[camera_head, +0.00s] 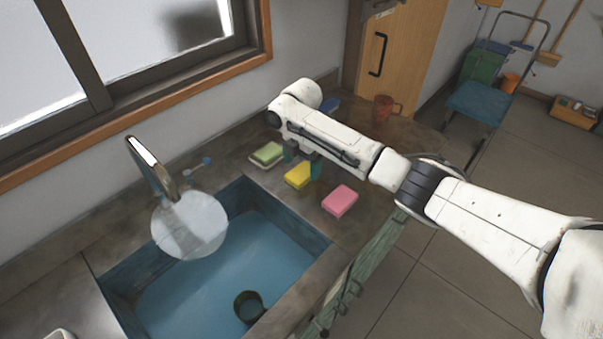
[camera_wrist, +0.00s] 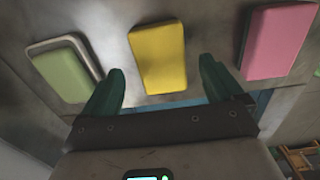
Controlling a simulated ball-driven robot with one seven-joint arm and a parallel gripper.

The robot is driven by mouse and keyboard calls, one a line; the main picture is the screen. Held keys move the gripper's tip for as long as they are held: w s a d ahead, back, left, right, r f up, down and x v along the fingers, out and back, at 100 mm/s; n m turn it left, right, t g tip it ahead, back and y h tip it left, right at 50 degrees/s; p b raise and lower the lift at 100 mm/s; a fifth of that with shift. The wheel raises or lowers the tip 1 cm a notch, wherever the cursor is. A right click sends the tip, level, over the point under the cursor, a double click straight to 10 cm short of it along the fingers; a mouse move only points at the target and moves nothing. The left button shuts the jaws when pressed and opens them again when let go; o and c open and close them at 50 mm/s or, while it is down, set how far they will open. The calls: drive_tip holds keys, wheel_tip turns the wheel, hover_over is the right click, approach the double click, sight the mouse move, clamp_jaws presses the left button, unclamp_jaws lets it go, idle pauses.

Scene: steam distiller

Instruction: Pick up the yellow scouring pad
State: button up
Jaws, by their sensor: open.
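The yellow scouring pad (camera_head: 297,175) lies on the counter beside the sink, between a green pad and a pink pad. In the wrist view the yellow pad (camera_wrist: 158,58) is at the top middle, beyond the fingertips and roughly in line with the gap between them. My gripper (camera_wrist: 160,82) is open, its two dark green fingers spread, with nothing between them. In the head view my gripper (camera_head: 301,165) is over the counter right at the yellow pad, partly hidden by my arm. I cannot tell the exact height of the fingers above the counter.
A green pad on a light dish (camera_head: 267,154) is to the left, and a pink pad (camera_head: 340,201) to the right. The sink (camera_head: 225,255) is in front. A reddish mug (camera_head: 383,107) and a blue item (camera_head: 330,105) stand farther back. A faucet (camera_head: 153,165) rises at left.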

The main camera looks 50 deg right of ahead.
sight(302, 176)
drive_tip(key=shift+f, duration=1.4)
drive_tip(key=shift+c, duration=0.2)
drive_tip(key=c, duration=1.1)
